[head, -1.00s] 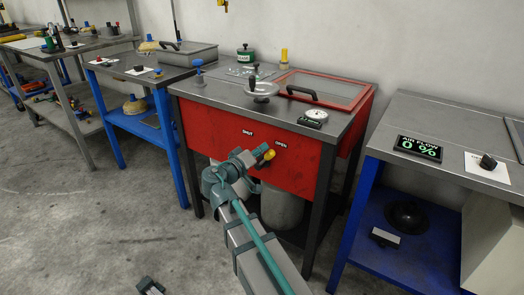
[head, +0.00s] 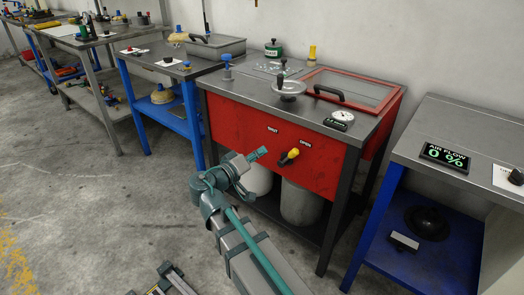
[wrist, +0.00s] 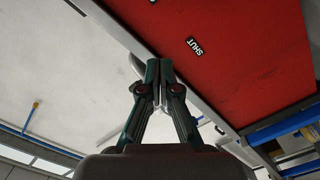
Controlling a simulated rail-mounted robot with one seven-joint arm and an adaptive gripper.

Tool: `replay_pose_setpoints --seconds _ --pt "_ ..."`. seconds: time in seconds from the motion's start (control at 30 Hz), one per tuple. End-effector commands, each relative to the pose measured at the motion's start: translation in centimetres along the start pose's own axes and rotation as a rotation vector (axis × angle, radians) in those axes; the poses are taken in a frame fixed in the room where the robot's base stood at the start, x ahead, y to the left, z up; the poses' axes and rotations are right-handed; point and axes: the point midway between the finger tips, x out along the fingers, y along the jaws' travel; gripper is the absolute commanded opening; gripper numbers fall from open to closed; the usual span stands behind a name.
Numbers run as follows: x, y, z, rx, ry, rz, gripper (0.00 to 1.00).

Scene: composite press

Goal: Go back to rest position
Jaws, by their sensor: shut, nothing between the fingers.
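My gripper (head: 257,154) is in front of the red press cabinet (head: 240,126), to the left of the yellow-tipped valve handle (head: 289,156) and apart from it. The handle sits on the front panel below the OPEN label (head: 305,144). In the wrist view my gripper (wrist: 160,65) has its two fingers together with nothing between them. The red panel with the SHUT label (wrist: 194,46) fills the upper right of that view. The valve handle does not show in the wrist view.
A steel table on blue legs with an AIR FLOW 0 % display (head: 445,156) stands at the right. A blue-legged table with a grey lidded box (head: 216,46) stands at the left. Grey cylinders (head: 301,203) are under the press. The floor at the left is open.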

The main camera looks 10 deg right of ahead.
Motion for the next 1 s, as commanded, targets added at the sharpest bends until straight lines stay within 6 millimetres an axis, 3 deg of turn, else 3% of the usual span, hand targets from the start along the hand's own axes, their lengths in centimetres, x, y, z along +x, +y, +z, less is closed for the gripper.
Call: replay_pose_setpoints --seconds 0.3,0.47,0.57,0.8,1.0 --pt "0.0 0.1 0.2 -0.032 -0.009 0.005 0.00" --pt "-0.3 -1.1 3.5 -0.112 -0.149 -0.063 0.00" --pt "-1.1 -3.6 8.0 -0.200 -0.291 -0.161 0.00" --pt "-4.0 -9.9 22.5 -0.464 -0.672 -0.418 0.00" --pt "-8.0 -12.4 33.8 -0.652 -0.972 -0.621 0.00"
